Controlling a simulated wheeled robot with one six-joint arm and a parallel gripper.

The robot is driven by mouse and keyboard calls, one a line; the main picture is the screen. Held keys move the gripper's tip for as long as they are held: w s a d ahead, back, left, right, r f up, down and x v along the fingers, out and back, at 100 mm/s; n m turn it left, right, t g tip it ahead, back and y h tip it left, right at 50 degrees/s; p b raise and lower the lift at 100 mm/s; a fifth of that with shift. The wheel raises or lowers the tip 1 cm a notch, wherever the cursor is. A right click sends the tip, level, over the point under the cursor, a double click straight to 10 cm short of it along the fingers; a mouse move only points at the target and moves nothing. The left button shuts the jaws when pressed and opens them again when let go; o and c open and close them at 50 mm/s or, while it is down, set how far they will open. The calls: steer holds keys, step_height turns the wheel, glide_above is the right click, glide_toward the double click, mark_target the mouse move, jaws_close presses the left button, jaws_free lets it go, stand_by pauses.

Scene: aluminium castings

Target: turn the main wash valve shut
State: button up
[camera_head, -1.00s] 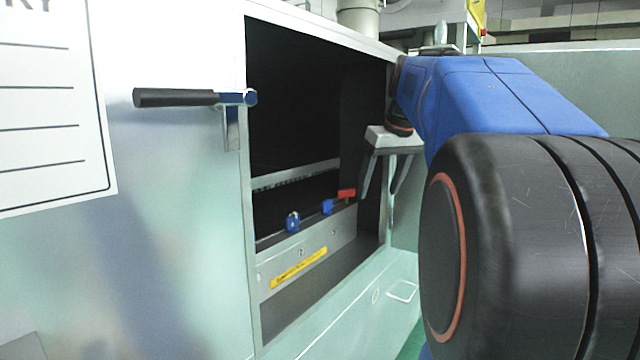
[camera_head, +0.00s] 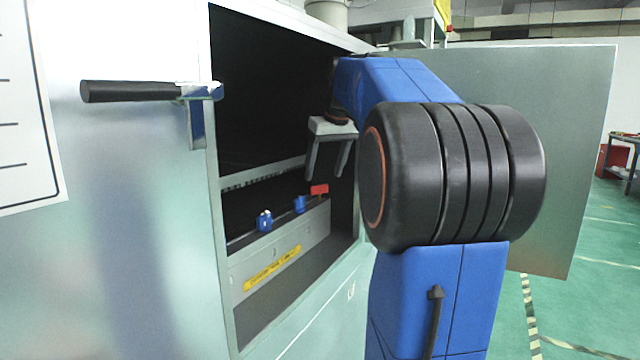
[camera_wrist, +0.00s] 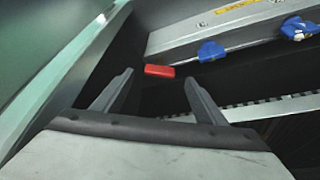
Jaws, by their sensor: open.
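A red handle (camera_head: 319,189) stands at the right end of a grey ledge inside the dark opening of a metal cabinet; I take it for the main wash valve, though no label on it is readable. Two blue valve handles, one nearer (camera_head: 264,221) and one farther (camera_head: 299,204), sit left of it on the ledge. My gripper (camera_head: 326,176) is open, its fingers pointing down just above the red handle. In the wrist view the red handle (camera_wrist: 160,71) shows in the gap between the open fingertips (camera_wrist: 158,77), with no clear contact. The valve's stem is hidden.
The opening's right edge is close to my gripper. A yellow label (camera_head: 272,268) is on the ledge front. A black-gripped lever (camera_head: 130,92) sticks out left of the opening. An open door panel (camera_head: 560,150) stands behind my arm.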

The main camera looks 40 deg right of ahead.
mark_target(319, 186)
steer(key=shift+w+x, duration=0.15)
steer(key=shift+x, duration=1.2)
steer(key=shift+w+x, duration=0.1)
steer(key=shift+x, duration=1.25)
steer(key=shift+r, duration=0.15)
steer(key=c, duration=1.1)
